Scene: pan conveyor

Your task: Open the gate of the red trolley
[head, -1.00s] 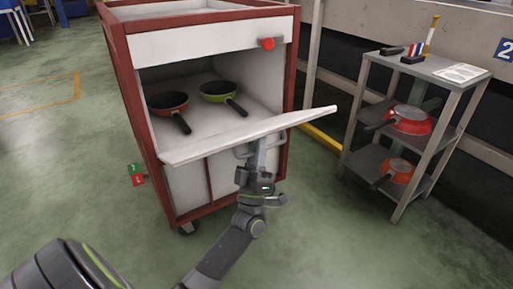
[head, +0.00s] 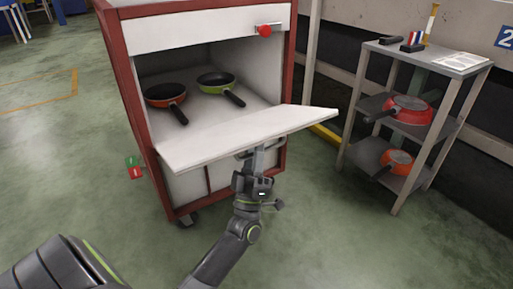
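The red trolley (head: 127,103) has a red frame and white panels. Its white gate (head: 238,138) is swung down and outward, tilted, with its inner face up. The compartment behind it is open to view. My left gripper (head: 256,158) is under the gate's outer edge, at the gate handle (head: 244,154), and appears shut on it; the gate hides part of the fingers. A red latch knob (head: 264,30) is on the panel above the opening. My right gripper is not in view.
Two pans, one orange (head: 165,95) and one green (head: 216,84), lie inside the trolley. A grey shelf rack (head: 424,58) with red and orange pans stands at the right, near the gate's right corner.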

